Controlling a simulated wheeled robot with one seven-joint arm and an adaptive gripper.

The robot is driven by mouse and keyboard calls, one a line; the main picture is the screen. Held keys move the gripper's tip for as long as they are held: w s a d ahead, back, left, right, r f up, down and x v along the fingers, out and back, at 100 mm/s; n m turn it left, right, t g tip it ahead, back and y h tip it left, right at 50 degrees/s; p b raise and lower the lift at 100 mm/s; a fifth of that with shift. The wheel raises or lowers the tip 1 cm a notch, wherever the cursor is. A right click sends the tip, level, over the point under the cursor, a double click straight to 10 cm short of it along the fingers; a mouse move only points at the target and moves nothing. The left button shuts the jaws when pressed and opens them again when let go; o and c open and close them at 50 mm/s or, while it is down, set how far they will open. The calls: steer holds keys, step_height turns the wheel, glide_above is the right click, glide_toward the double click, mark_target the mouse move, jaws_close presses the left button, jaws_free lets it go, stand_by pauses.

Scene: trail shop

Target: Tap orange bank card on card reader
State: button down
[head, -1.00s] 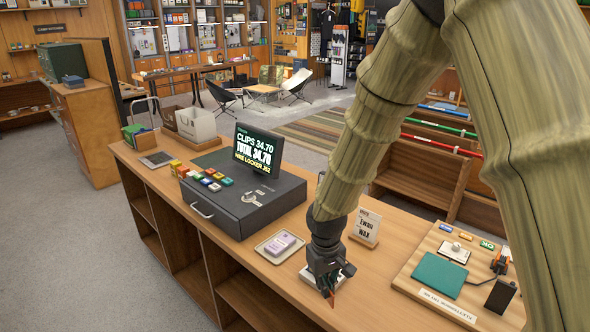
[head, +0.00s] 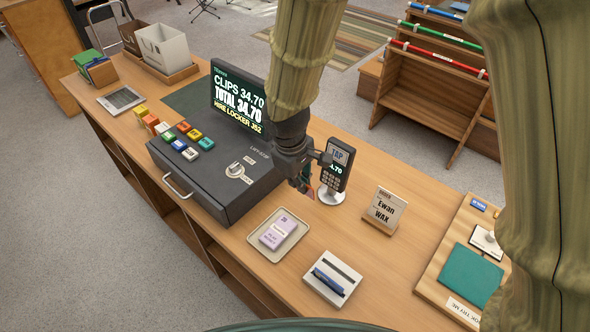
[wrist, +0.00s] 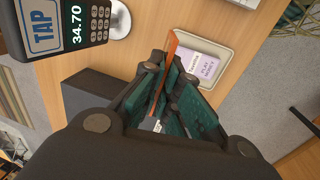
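My gripper (head: 304,182) is shut on the orange bank card (wrist: 164,72), held edge-on between its teal finger pads in the wrist view. Only a small part of the card shows below the gripper in the head view. The dark card reader (head: 337,167) stands on a round white base on the counter, just right of the gripper, its screen partly hidden. In the wrist view the reader (wrist: 66,22) is at the upper left and reads TAP 34.70. A visible gap separates the card from the reader there.
A dark cash register (head: 215,180) with a screen stands left of the gripper. A tray (head: 262,250) with a lilac item and a white holder (head: 345,271) with a blue card lie in front. A name sign (head: 386,210) stands right of the reader.

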steer(key=shift+s+d+r, duration=0.4)
steer(key=shift+s+d, duration=0.05)
steer(key=shift+s, duration=0.2)
steer(key=shift+d+r, duration=0.15)
steer(key=shift+d, duration=0.05)
steer(key=w+d+f, duration=0.1)
steer(key=w+d, duration=0.5)
steer(key=w, duration=0.2)
steer(key=shift+w+d+b, duration=0.15)
steer(key=shift+d+b, duration=0.2)
steer(key=shift+b, duration=0.1)
steer(key=shift+a, duration=0.1)
